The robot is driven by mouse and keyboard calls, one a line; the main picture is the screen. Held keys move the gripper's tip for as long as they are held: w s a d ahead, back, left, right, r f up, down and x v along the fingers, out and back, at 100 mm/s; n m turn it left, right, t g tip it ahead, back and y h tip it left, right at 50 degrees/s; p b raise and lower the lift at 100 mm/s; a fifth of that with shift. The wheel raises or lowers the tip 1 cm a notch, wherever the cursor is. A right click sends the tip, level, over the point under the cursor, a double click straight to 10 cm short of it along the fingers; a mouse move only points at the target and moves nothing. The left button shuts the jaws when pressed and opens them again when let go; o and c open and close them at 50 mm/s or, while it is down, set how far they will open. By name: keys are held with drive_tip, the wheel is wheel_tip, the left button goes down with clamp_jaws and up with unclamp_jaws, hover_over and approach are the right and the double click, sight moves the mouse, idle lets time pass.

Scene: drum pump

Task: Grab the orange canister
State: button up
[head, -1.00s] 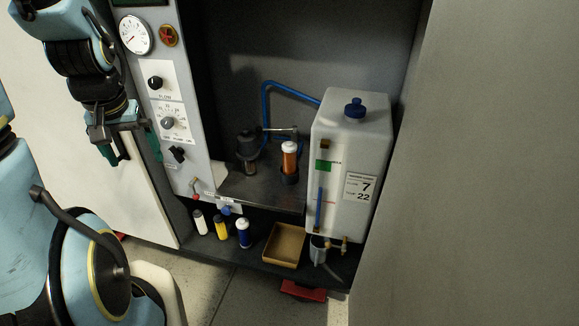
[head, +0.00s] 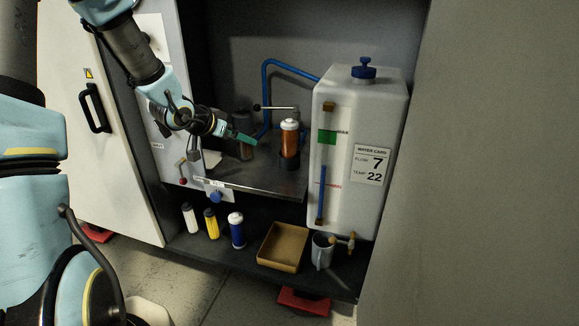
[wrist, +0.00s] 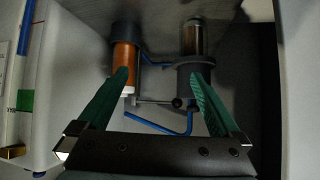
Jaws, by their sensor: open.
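The orange canister (head: 290,141) has a white cap and stands upright in a dark round holder on the grey shelf, left of the white tank. My gripper (head: 250,139) is to its left at about its height, with green fingers pointing toward it. In the wrist view the orange canister (wrist: 125,62) shows upside down near the left finger, whose tip overlaps it in the picture. The open, empty gripper (wrist: 160,82) has its fingers spread wide. I cannot tell whether the left finger touches the canister.
A dark metal cylinder (wrist: 194,72) stands beside the canister. A blue pipe (head: 266,85) runs behind. The white tank (head: 368,110) closes off the right side. Small white, yellow and blue canisters (head: 237,230) and a tan tray (head: 284,247) sit on the lower shelf.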

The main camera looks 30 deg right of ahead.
sight(283, 147)
drive_tip(key=d+f+h+b, duration=0.1)
drive_tip(key=d+f+b, duration=0.1)
drive_tip(key=d, duration=0.3)
drive_tip(key=d+f+m+g+h+b, duration=0.1)
drive_tip(key=d+f, duration=0.2)
drive_tip(key=d, duration=0.3)
drive_tip(key=w+d+f+m+h+b, duration=0.1)
drive_tip(key=d+f+b, duration=0.1)
drive_tip(key=d, duration=0.3)
drive_tip(key=shift+d+f+g+b, duration=0.3)
drive_tip(key=shift+d+f+b, duration=0.05)
drive_tip(key=shift+f, duration=0.35)
drive_tip(key=shift+c, duration=0.2)
clamp_jaws()
drive_tip(key=shift+r, duration=0.1)
